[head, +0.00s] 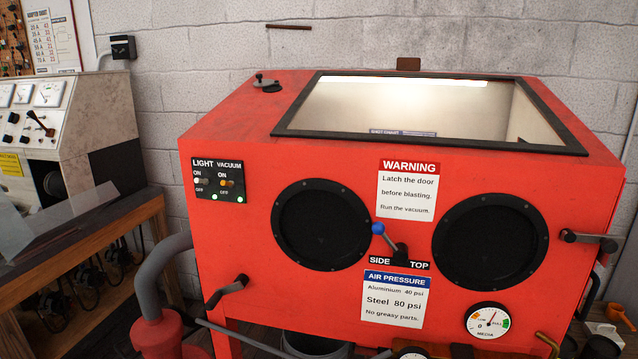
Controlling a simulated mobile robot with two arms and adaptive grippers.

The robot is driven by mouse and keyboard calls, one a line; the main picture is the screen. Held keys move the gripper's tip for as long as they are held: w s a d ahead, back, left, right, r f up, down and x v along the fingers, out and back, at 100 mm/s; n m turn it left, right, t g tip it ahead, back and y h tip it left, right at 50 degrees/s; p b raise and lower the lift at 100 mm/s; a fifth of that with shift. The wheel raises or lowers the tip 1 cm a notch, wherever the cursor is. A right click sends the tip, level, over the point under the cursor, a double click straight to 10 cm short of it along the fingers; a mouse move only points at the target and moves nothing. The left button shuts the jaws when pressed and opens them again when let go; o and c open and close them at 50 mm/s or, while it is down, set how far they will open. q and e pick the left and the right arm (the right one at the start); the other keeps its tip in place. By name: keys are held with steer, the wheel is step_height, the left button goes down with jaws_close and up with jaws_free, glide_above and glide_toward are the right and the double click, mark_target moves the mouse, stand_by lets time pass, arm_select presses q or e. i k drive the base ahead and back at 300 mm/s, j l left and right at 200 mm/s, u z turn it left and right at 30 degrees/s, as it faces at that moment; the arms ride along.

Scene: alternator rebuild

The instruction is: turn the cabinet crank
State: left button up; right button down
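The red blast cabinet (230,130) fills the middle of the head view. A dark crank-like handle (227,290) sits low at the left of its front face, its arm slanting from upper right to lower left. A small dark handle with a knob (265,83) stands on the top left of the cabinet. A lever with a blue knob (390,240) sits between the two round glove ports and tilts left, toward the SIDE label. I cannot tell for certain which of these is the task's crank. Neither of my grippers shows in this view.
Two black glove ports (320,225) (490,240) are on the front. A dark latch handle (588,238) projects at the right edge. A grey hose (168,270) and red canister (160,330) stand at lower left, beside a wooden bench (80,250) and test panel.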

mark_target(242, 280)
steer(key=i+j+z, duration=0.2)
steer(key=j+z, duration=0.3)
steer(key=j, duration=0.95)
steer(key=k+j+z, duration=0.1)
steer(key=j+z, duration=0.35)
steer(key=j, duration=0.95)
